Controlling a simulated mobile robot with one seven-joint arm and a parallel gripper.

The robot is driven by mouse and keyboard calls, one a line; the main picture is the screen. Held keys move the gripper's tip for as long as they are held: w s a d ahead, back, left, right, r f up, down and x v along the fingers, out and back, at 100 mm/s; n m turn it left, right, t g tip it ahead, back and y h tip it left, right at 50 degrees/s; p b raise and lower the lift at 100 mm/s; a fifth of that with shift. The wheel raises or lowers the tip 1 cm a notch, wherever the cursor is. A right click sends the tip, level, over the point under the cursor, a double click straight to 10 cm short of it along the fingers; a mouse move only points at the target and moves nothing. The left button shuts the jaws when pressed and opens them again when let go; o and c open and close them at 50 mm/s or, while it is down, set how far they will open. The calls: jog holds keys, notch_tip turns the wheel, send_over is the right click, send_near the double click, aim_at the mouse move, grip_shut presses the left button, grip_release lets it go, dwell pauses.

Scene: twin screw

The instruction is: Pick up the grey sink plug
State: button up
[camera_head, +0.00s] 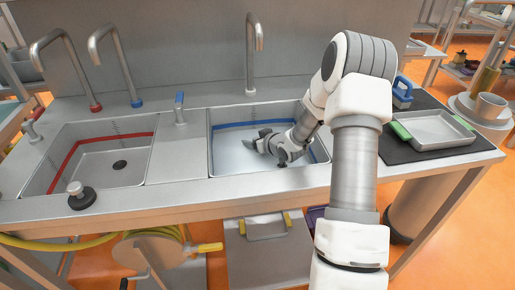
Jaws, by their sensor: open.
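A dark grey round plug with a pale metal knob (81,196) sits on the front ledge of the sink counter, before the left basin. It is the only plug-like thing I can make out. My gripper (258,146) is inside the right basin (225,158), low over its floor, with its dark fingers pointing left. It is open, and I see nothing clearly held between the fingers. It is far to the right of the plug on the ledge. My gripper and arm hide part of the right basin's floor, and I cannot see a drain or plug there.
The left basin (84,171) has a red stripe and an open dark drain hole (120,165). Tall taps (250,50) stand behind the basins. A black mat (400,152) with a metal tray (436,130) lies at right. The divider between the basins is clear in front.

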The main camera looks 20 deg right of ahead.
jog(key=shift+w, duration=0.1)
grip_shut()
dwell(0.3)
jog(key=shift+r, duration=0.1)
